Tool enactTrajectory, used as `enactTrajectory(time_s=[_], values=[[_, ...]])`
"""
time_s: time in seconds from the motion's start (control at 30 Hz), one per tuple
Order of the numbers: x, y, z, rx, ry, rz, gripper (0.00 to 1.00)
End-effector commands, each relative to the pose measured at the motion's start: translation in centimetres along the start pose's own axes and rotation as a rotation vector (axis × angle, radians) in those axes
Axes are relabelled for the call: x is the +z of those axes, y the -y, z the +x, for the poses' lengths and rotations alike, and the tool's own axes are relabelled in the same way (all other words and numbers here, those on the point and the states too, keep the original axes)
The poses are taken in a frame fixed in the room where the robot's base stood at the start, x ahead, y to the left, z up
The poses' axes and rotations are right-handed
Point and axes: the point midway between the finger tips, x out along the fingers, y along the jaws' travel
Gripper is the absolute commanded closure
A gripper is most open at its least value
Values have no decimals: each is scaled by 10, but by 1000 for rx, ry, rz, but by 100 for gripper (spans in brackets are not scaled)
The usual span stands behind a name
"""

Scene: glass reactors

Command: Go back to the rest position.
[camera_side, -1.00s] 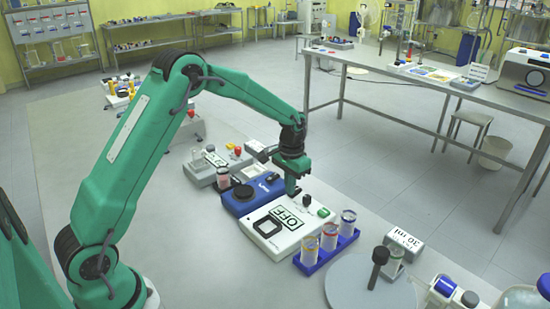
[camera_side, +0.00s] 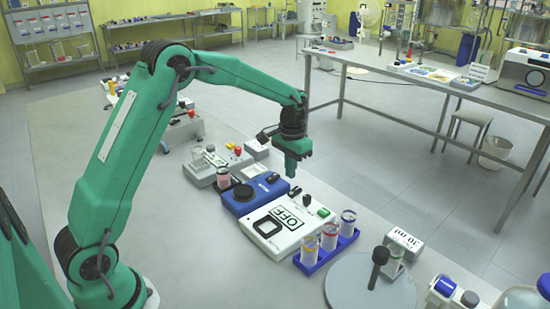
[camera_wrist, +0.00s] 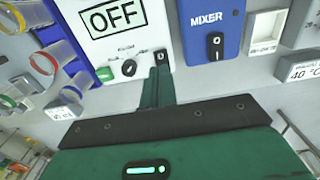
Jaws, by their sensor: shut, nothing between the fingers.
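My gripper (camera_side: 291,172) is shut and empty. In the side view it hangs pointing down, above the back edge of the white device with an OFF display (camera_side: 272,243) and clear of it. In the wrist view the closed green fingers (camera_wrist: 157,78) reach toward the small black switch at the edge of the white device (camera_wrist: 150,28). The blue mixer (camera_side: 238,207) stands beside the white device; in the wrist view the mixer (camera_wrist: 202,45) shows its black switch marked 0.
A blue rack (camera_side: 318,262) with several vials stands in front of the white device. A grey device (camera_side: 203,176) stands behind the mixer. The air above is open.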

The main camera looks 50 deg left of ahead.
Motion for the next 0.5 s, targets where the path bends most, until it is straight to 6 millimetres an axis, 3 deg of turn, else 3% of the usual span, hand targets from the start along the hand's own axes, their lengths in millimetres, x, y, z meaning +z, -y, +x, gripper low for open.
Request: enactTrajectory(time_s=[0.5], values=[[0, 0, -11, 0, 0, 0, 100]])
